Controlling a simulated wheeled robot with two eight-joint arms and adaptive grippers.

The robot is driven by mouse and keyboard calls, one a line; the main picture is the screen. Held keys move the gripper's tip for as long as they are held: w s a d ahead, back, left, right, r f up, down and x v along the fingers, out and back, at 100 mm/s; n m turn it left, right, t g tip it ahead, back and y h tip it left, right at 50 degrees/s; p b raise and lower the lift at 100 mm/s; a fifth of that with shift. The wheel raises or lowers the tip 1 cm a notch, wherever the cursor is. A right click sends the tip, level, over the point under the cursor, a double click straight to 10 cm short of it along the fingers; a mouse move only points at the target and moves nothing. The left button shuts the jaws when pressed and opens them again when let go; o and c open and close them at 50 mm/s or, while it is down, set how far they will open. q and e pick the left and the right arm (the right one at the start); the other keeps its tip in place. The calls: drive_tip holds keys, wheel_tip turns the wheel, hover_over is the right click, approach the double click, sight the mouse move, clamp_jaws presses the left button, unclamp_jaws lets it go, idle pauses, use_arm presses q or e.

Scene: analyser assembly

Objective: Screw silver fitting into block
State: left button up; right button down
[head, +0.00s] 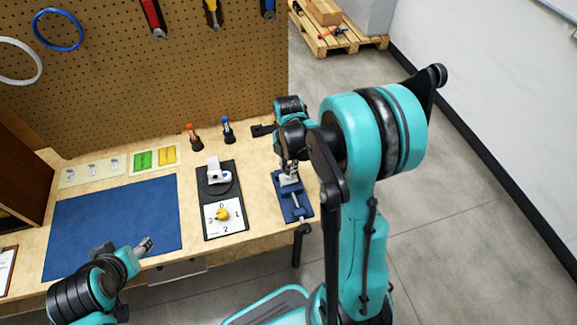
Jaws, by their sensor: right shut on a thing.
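My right gripper (289,167) points down over the blue vise (293,203) at the right end of the workbench. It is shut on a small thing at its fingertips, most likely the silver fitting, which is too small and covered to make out. A pale block (288,180) sits at the back of the vise, directly under the fingertips. I cannot tell whether the fitting touches the block or is inside it. My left gripper (145,245) is over the front edge of the bench, apart from the vise, and its opening is unclear.
A black board (234,180) carries a white device and a dial plate with a yellow knob (222,213). A blue mat (115,220) lies bare to the left. Orange (195,138) and blue (228,130) bottles stand behind. A pegboard (150,85) rises at the back.

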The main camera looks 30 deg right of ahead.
drive_tip(key=shift+f+b, duration=1.5)
idle(2.2)
drive_tip(key=m, duration=0.4)
idle(0.3)
drive_tip(key=m, duration=0.2)
drive_tip(key=shift+m+b, duration=0.3)
drive_tip(key=shift+m, duration=0.7)
drive_tip(key=m, duration=0.4)
